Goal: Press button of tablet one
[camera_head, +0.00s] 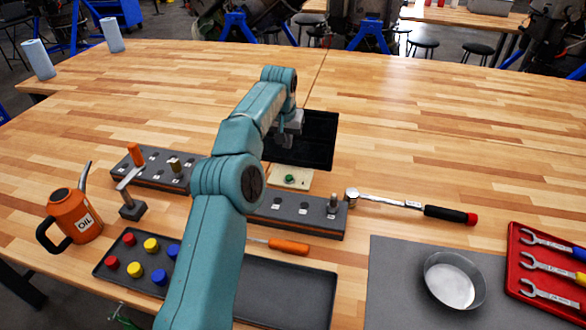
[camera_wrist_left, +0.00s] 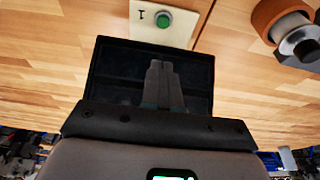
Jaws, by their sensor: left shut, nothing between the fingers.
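A small cream tablet (camera_head: 301,184) lies on the wooden table in the head view, with a green button (camera_head: 289,178) on it. In the left wrist view the tablet (camera_wrist_left: 184,38) has a dark mark beside the green button (camera_wrist_left: 163,19). My left gripper (camera_head: 283,143) is shut and empty above a black tray (camera_head: 321,145), a little beyond the tablet. In the left wrist view its closed fingers (camera_wrist_left: 160,70) point toward the tablet and are apart from the button. My right gripper is not in view.
A grey socket rack (camera_head: 325,229) stands just in front of the tablet, partly behind my left arm. A ratchet (camera_head: 400,204) lies to the right. An orange oil can (camera_head: 70,218) stands at left. The table's far right is clear.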

